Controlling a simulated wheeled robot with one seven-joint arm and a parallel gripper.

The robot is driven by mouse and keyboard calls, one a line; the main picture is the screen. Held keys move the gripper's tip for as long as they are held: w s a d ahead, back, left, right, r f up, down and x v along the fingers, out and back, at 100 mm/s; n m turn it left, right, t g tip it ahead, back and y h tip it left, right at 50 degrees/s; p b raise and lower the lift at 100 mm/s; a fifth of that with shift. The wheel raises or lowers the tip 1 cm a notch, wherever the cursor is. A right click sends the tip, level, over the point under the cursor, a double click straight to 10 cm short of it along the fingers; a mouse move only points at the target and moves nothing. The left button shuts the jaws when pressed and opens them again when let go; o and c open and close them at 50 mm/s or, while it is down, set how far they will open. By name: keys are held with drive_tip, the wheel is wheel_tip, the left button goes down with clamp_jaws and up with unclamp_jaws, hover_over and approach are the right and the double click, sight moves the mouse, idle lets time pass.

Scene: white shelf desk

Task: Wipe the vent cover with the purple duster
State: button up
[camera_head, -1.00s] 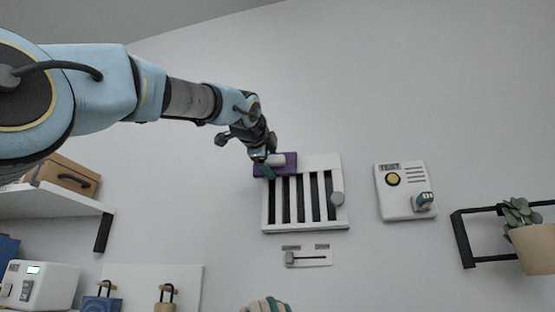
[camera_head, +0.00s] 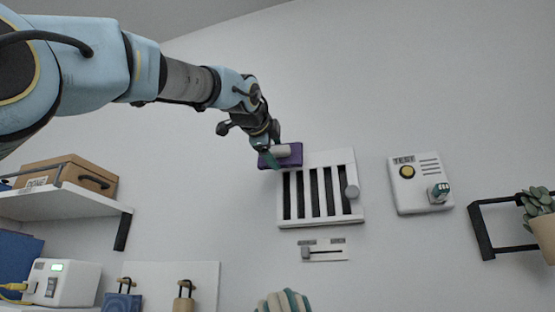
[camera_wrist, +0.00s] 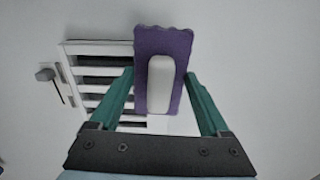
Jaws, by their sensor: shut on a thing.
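The purple duster (camera_head: 265,161) has a white handle and is held by my gripper (camera_head: 272,150) at the upper left corner of the vent cover. The white vent cover (camera_head: 347,165) is on the wall, with dark slots and a grey knob on its right side. In the wrist view, the teal fingers of my gripper (camera_wrist: 160,80) stand either side of the handle, with the purple duster pad (camera_wrist: 160,40) beyond. Contact between pad and vent cannot be told.
A slider panel (camera_head: 325,255) is below the vent, and a white test box (camera_head: 420,185) with a yellow button is to its right. A black bracket (camera_head: 483,230) with a potted plant (camera_head: 543,235) is at far right. A shelf with a brown box (camera_head: 70,175) is at left.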

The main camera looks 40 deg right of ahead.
drive_tip(key=shift+v, duration=1)
drive_tip(key=shift+s+a+b, duration=0.1)
drive_tip(key=shift+a+b, duration=0.05)
drive_tip(key=shift+b, duration=0.2)
drive_tip(key=shift+b+v, duration=0.6)
drive_tip(key=shift+v, duration=0.75)
